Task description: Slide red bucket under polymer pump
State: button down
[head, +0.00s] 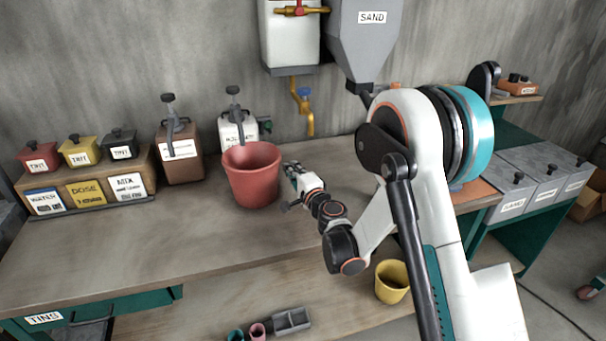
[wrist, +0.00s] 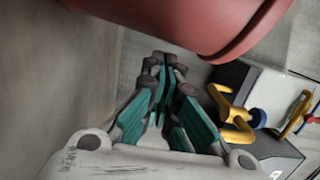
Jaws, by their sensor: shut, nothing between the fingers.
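The red bucket (head: 252,178) stands upright on the workbench, open side up, in front of the white jug with a grey pump (head: 238,130). The jug's label is partly hidden by the bucket, so I cannot read it fully. The pump's spout hangs down just behind the bucket's back left rim. My gripper (head: 291,170) is low over the bench, just right of the bucket. In the wrist view my gripper (wrist: 165,64) is shut and empty, with the bucket (wrist: 195,18) across the top. I cannot tell whether the fingertips touch the bucket.
A yellow tap (head: 303,100) hangs from the white tank behind. The sand hopper (head: 365,45) is at right. The bench front (head: 150,235) is clear.

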jog(key=shift+a, duration=0.4)
jog(key=shift+s+a+b, duration=0.25)
jog(key=shift+a+b, duration=0.05)
jog(key=shift+a, duration=0.9)
